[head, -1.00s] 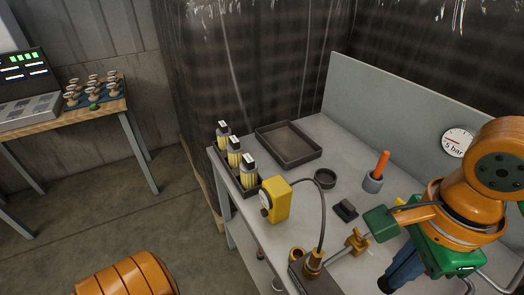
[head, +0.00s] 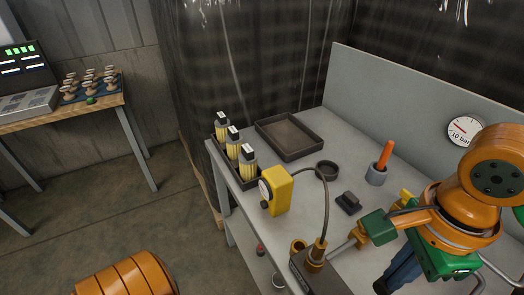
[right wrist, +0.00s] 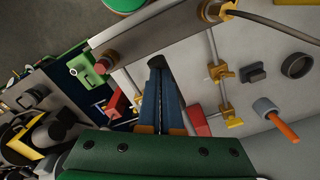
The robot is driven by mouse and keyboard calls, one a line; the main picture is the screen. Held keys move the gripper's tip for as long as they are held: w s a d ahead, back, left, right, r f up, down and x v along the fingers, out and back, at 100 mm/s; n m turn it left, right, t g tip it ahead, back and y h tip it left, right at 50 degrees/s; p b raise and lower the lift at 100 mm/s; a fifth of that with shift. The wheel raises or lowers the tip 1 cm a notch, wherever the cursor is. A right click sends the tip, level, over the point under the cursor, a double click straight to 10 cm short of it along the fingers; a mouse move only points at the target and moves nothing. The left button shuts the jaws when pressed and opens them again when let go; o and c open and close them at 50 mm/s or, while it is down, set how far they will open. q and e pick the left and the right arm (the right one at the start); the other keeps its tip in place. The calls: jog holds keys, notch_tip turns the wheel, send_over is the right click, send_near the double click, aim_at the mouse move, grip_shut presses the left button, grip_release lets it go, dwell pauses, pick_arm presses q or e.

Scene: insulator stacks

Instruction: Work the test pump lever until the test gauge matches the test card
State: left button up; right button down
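A yellow block gauge (head: 279,190) stands on the bench. Its white dial faces left at a steep angle, so I cannot read its needle. A hose runs from it to a brass fitting on a grey pump body (head: 320,278). A round white dial face (head: 466,130) on the back panel, probably the test card, shows a red pointer and "10 bar". My right gripper (head: 392,277) points down at the bench's front right. In the right wrist view its blue fingers (right wrist: 158,72) lie close together near a red piece (right wrist: 200,120). I cannot identify the lever or any grip on it. My left gripper is out of view.
Black-and-yellow insulator stacks (head: 233,143) stand in a rack at the bench's left edge. Yellow clamps (right wrist: 233,122) sit on rods.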

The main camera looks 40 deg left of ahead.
notch_tip(320, 180, up, 14)
jog(key=p, duration=1.2)
jog(key=shift+w, duration=0.1)
